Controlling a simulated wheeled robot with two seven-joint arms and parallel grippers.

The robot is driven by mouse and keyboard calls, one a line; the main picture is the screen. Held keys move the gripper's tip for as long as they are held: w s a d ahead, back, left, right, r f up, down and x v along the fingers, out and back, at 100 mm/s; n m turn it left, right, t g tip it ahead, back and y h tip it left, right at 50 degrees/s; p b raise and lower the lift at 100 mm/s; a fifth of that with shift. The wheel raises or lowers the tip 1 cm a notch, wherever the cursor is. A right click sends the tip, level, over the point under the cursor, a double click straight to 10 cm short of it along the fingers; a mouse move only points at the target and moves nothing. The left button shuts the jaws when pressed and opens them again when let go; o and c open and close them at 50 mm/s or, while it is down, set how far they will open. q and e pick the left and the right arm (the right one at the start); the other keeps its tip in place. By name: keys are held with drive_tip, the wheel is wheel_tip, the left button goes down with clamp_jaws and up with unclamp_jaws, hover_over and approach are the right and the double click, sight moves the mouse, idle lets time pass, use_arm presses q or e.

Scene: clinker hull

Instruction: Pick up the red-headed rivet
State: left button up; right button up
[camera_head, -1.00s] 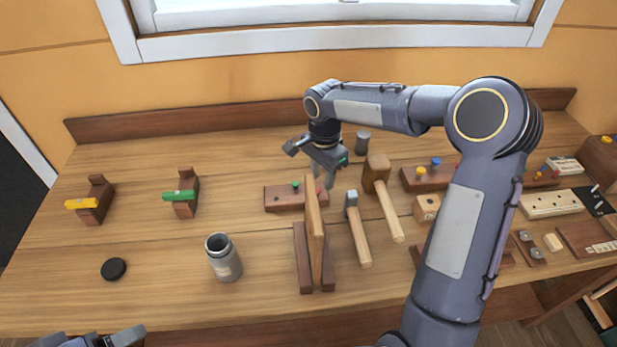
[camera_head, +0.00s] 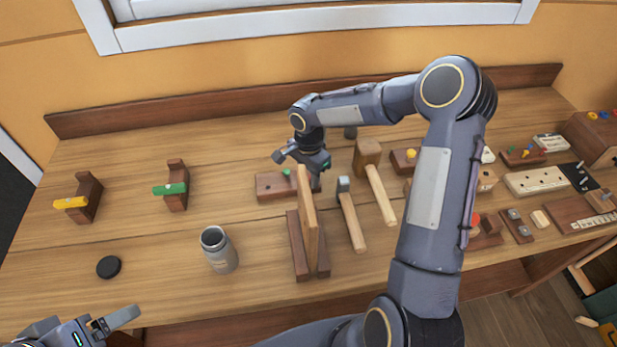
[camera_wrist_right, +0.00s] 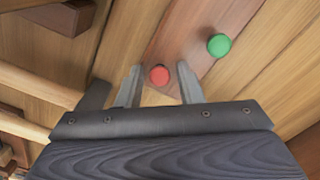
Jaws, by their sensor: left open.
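The red-headed rivet (camera_wrist_right: 159,75) stands in a dark wooden block (camera_wrist_right: 190,45), beside a green-headed rivet (camera_wrist_right: 219,45). My right gripper (camera_wrist_right: 159,82) is open, with one finger on each side of the red head and a gap visible on both sides. In the head view my right gripper (camera_head: 316,183) is low over the right end of the block (camera_head: 268,187). The red rivet is hidden there behind the gripper and an upright board. The green rivet (camera_head: 287,172) shows to the left. My left gripper (camera_head: 122,327) is open and empty at the bottom left.
An upright board (camera_head: 308,220) in a wooden stand is close in front of the right gripper. Two mallets or hammers (camera_head: 380,190) (camera_head: 350,218) lie to its right. A grey jar (camera_head: 219,252) and black lid (camera_head: 108,267) are at the left, with bare bench around them.

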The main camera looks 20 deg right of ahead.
clamp_jaws()
wheel_tip(320, 180, up, 10)
drive_tip(key=b, duration=0.1)
drive_tip(key=shift+b, duration=0.35)
drive_tip(key=shift+r, duration=0.1)
